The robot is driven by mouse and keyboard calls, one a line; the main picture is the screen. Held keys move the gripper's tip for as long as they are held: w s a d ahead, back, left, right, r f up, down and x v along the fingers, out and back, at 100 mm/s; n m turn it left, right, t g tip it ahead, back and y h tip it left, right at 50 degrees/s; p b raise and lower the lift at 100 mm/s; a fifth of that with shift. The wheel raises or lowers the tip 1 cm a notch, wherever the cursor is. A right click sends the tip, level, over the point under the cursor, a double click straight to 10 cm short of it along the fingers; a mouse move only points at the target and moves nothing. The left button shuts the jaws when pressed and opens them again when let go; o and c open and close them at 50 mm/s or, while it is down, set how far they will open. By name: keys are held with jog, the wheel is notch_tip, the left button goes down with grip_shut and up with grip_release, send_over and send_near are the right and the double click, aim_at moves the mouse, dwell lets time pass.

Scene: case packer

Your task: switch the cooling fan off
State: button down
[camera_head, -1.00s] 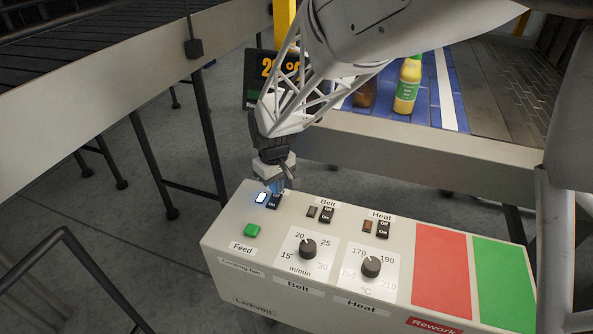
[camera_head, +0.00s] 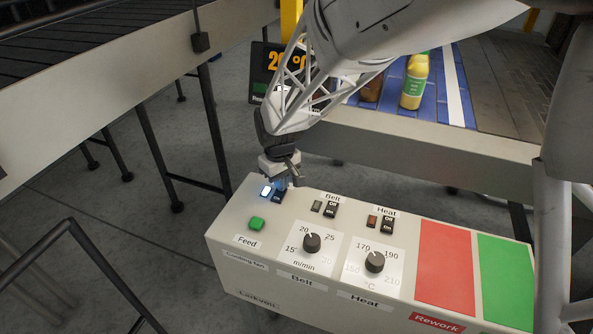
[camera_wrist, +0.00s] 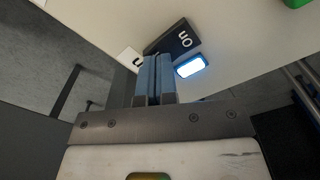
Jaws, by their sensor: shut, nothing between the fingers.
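The cooling fan switch (camera_head: 279,197) is a dark rocker at the top left of the pale control box (camera_head: 228,225). Its "On" half shows; the other half is hidden by my gripper in the head view. Beside it the indicator lamp (camera_head: 266,190) glows bluish white. My gripper (camera_head: 283,183) is shut and empty, pointing down at the switch. In the wrist view the blue fingertips (camera_wrist: 155,70) lie together at the end of the rocker (camera_wrist: 174,38) away from the "On" marking; I cannot tell whether they touch it. The lit lamp (camera_wrist: 190,66) is to their right.
On the same box are a green Feed button (camera_head: 257,223), a Belt switch (camera_head: 331,209), a Heat switch (camera_head: 387,224), the belt dial (camera_head: 312,242), the heat dial (camera_head: 375,261), and red (camera_head: 446,268) and green (camera_head: 505,280) panels. A conveyor with bottles stands behind.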

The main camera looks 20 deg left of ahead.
jog(key=shift+f, duration=0.4)
dwell(0.3)
jog(key=shift+r, duration=3.5)
jog(key=s+d+r+m, duration=0.2)
jog(key=d+r, duration=0.1)
jog(key=d, duration=0.6)
jog(key=s+d+r+m+t, duration=0.1)
jog(key=d+r+m, duration=0.15)
jog(key=d, duration=0.65)
jog(key=s+d+r+m, duration=0.2)
jog(key=d+r, duration=0.2)
jog(key=d, duration=0.5)
jog(key=s+d+r+m+t, duration=0.1)
jog(key=s+d+m, duration=0.4)
jog(key=s+d, duration=1.1)
jog(key=shift+s+d+r+m+t, duration=0.25)
jog(key=shift+d+r+m+t, duration=0.15)
jog(key=shift+d, duration=0.7)
